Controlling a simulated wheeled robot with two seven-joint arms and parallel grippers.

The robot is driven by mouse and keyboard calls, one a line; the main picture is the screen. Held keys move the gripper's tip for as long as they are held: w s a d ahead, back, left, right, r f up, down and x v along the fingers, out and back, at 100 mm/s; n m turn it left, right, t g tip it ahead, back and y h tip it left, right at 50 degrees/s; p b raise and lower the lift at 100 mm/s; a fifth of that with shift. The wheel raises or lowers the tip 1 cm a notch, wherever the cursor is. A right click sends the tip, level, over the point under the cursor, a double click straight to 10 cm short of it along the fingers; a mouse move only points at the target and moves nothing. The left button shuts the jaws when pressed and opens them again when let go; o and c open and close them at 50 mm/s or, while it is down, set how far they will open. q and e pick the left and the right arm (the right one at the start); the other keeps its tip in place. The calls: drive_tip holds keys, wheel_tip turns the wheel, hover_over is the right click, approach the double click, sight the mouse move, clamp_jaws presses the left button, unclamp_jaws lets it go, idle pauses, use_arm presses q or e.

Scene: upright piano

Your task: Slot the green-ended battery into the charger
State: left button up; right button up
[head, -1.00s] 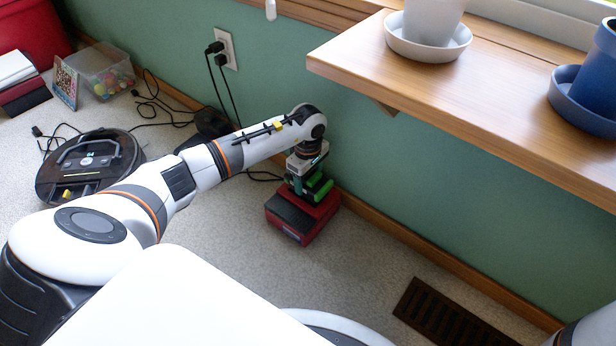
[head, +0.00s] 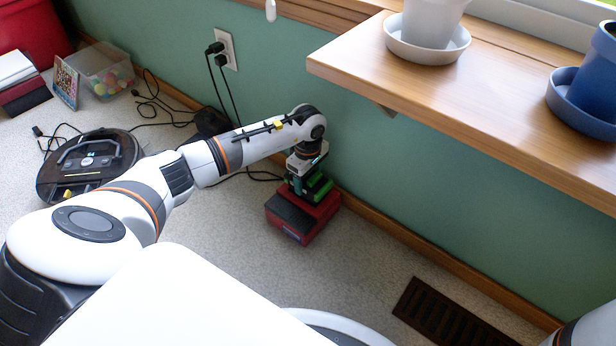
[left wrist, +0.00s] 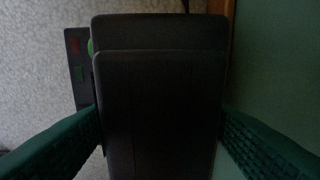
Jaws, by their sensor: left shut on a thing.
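My left gripper (head: 303,172) points down beside the green wall and is shut on the green-ended battery (head: 319,187). The battery's bright green part shows just below the fingers. In the left wrist view the battery's dark body (left wrist: 158,120) is between the two green fingers. A red box with a dark top (head: 291,222), seemingly the charger, sits on the carpet directly under the battery. A dark panel with red and green marks (left wrist: 76,62) shows beyond the battery in the wrist view. Whether the battery touches or sits in the charger cannot be told. My right gripper is not in view.
A wooden shelf (head: 470,110) with plant pots juts out on the right. A dark floor vent (head: 447,312) lies by the baseboard. A round robot vacuum (head: 88,165), a clear bin (head: 104,72) and cables lie at left. Carpet in front of the red box is clear.

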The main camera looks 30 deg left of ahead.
sight(308, 186)
use_arm(q)
drive_tip(key=shift+f+b, duration=0.75)
drive_tip(key=shift+f, duration=0.25)
drive_tip(key=shift+p, duration=0.35)
idle(1.6)
drive_tip(key=shift+f+b, duration=0.4)
drive_tip(key=shift+f, duration=0.15)
drive_tip(key=shift+f, duration=0.2)
idle(1.0)
drive_tip(key=shift+r, duration=0.15)
drive_tip(key=shift+r+p, duration=0.3)
drive_tip(key=shift+p, duration=0.05)
drive_tip(key=shift+r+p, duration=0.8)
drive_tip(key=shift+r, duration=0.2)
idle(1.2)
